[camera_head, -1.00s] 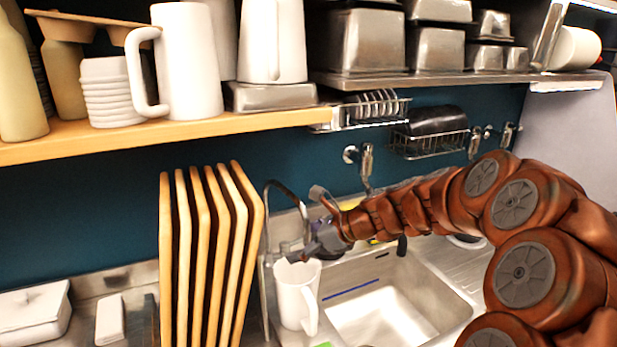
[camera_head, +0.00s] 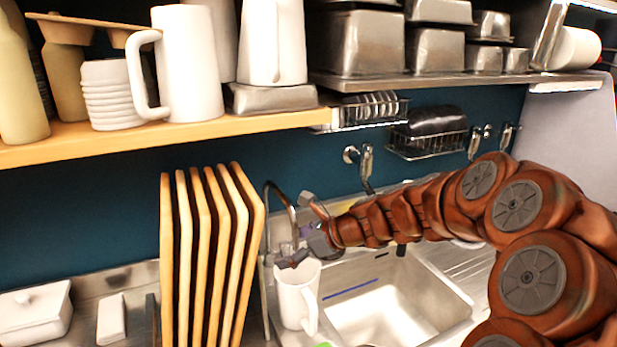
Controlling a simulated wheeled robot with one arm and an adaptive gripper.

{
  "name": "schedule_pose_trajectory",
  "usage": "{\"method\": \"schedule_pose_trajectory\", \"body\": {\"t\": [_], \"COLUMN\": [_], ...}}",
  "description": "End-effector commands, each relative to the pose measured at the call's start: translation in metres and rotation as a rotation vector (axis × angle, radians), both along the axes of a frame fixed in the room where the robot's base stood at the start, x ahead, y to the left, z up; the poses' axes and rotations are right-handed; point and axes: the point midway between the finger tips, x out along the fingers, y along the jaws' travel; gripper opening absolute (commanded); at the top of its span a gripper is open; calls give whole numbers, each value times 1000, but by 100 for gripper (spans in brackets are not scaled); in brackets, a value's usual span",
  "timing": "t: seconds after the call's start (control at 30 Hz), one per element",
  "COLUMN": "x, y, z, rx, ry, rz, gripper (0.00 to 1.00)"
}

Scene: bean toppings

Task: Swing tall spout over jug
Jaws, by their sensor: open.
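The tall spout (camera_head: 281,191) is a thin, curved metal pipe at the sink's left back corner, arching to the right. The white jug (camera_head: 297,297) stands upright below it at the sink's left side, with its handle to the right. My gripper (camera_head: 297,231) is open, its grey fingers spread one above the other beside the spout's descending end. The lower finger is just above the jug's rim in the picture. I cannot tell whether a finger touches the spout, and the spout's outlet is partly hidden by the gripper.
Upright wooden boards (camera_head: 205,260) stand close to the left of the jug. The steel sink basin (camera_head: 400,300) lies to the right, below my arm. A wooden shelf (camera_head: 200,130) with mugs hangs above. Another tap (camera_head: 366,165) is on the back wall.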

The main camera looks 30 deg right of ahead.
Motion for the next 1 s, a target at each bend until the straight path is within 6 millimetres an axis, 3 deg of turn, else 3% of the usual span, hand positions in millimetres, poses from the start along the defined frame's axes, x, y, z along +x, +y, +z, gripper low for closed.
{"method": "schedule_pose_trajectory", "body": {"t": [1.0], "x": [-57], "y": [-45], "z": [50], "rx": [-1], "ry": [-2], "rz": [-5], "gripper": [100]}}
